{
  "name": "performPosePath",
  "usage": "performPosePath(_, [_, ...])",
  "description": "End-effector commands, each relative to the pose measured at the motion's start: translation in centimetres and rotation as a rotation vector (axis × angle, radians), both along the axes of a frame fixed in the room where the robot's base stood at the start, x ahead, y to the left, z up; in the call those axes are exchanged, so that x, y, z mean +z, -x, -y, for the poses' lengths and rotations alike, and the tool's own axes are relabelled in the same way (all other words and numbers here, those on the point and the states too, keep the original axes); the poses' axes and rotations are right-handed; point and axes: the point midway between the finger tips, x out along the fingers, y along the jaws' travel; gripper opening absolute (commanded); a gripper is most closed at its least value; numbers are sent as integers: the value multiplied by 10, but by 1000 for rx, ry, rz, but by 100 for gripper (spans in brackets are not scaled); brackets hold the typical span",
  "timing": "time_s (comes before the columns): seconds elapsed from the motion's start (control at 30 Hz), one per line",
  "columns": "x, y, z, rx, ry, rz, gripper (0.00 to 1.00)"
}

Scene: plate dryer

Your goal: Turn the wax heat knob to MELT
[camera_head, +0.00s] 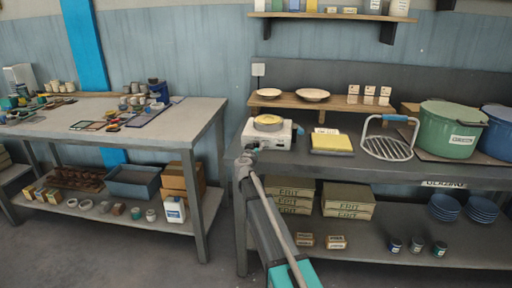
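A small white appliance (280,138) with a round yellow top (268,122) stands on the left end of the grey bench (400,178); it looks like the wax heater. Its knob and any MELT marking are too small or hidden to make out. My arm reaches up from the bottom of the view. My gripper (250,149) is at the appliance's front left corner, very close to it. I cannot tell whether it touches the appliance, or whether its fingers are open or shut.
A yellow pad (332,143), a wire rack (388,147) and a green pot (448,130) stand to the right on the bench. A low wooden shelf (335,105) with plates is behind. A separate table (170,128) stands left, across a gap.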

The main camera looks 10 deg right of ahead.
Motion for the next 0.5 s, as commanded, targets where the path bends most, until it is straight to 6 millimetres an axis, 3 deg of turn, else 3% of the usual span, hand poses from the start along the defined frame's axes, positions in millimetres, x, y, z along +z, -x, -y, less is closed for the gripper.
performPosePath(0.03, [0, 0, 0, 0, 0, 0, 55])
performPosePath(0.33, [0, 0, 0, 0, 0, 0, 1])
performPosePath(0.5, [0, 0, 0, 0, -19, 6, 1])
